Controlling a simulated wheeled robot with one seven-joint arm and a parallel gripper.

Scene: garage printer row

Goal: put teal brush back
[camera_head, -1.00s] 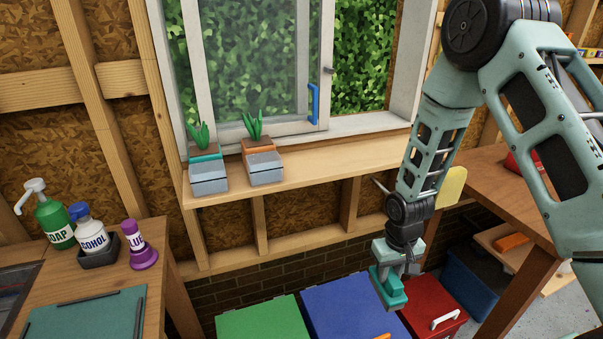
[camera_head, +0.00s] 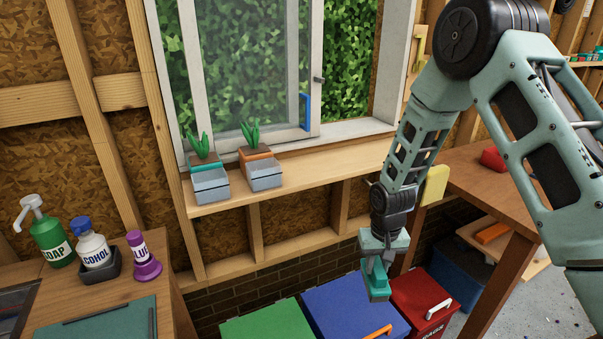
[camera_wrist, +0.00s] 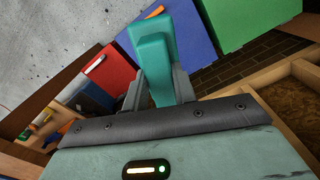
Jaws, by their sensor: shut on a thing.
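My gripper (camera_head: 375,262) is shut on the teal brush (camera_head: 378,287), which hangs below the jaws. In the head view it appears in front of the boundary between the blue and red bins. In the wrist view the teal brush (camera_wrist: 152,50) sticks out beyond the jaws (camera_wrist: 157,88), with the bins and grey floor beyond it. The jaws hide part of the brush. No holder that is clearly for the brush can be made out.
Green (camera_head: 268,323), blue (camera_head: 340,305) and red (camera_head: 422,297) lidded bins stand below the window ledge (camera_head: 320,167). Two small planters with grey boxes (camera_head: 212,185) sit on the ledge. Soap (camera_head: 48,235), alcohol and glue bottles stand on the left bench. A wooden table (camera_head: 490,195) is at right.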

